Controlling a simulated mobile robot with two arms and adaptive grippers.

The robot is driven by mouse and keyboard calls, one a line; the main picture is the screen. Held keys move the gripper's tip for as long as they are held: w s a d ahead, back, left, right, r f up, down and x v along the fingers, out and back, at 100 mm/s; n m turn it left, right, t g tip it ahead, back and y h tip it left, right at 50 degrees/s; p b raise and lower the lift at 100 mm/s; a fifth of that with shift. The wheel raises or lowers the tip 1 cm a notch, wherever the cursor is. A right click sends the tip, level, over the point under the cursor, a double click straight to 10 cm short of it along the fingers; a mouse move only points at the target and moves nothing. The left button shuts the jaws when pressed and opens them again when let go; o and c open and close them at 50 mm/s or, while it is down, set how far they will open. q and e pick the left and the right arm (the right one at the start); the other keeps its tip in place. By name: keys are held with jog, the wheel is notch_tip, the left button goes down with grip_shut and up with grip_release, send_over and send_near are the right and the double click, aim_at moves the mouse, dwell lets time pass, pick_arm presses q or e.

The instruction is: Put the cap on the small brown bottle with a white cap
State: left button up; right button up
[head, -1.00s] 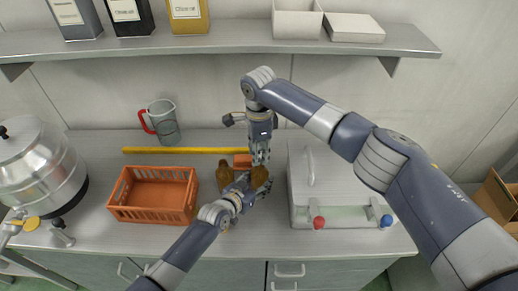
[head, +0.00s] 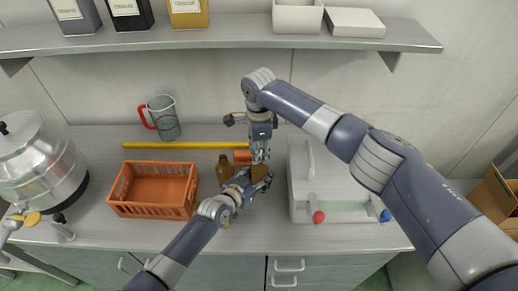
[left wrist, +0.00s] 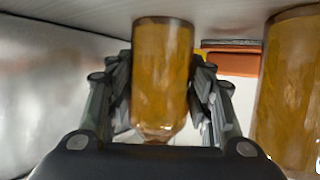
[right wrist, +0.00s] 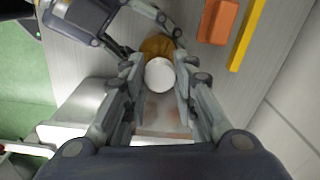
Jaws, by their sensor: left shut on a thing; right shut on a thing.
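The small brown bottle (head: 259,174) is upright between the fingers of my left gripper (left wrist: 162,88), which is shut on its sides at the middle of the table. My right gripper (head: 260,158) points down from above and is shut on the white cap (right wrist: 159,75). In the right wrist view the cap is over the bottle (right wrist: 157,45) and hides its mouth. I cannot tell whether cap and bottle touch. A second brown bottle (head: 223,167) stands just left of the held one; it is large at the right of the left wrist view (left wrist: 290,95).
An orange crate (head: 155,211) is at the left. An orange block (head: 242,156) and a yellow bar (head: 172,145) lie behind the bottles. A jug (head: 165,118) stands at the back. A white case (head: 330,175) is close on the right.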

jog(key=shift+f, duration=0.6)
dwell(0.3)
jog(key=m, duration=0.6)
jog(key=shift+a, duration=0.1)
jog(key=m, duration=0.4)
jog(key=shift+w, duration=0.1)
jog(key=o, duration=0.7)
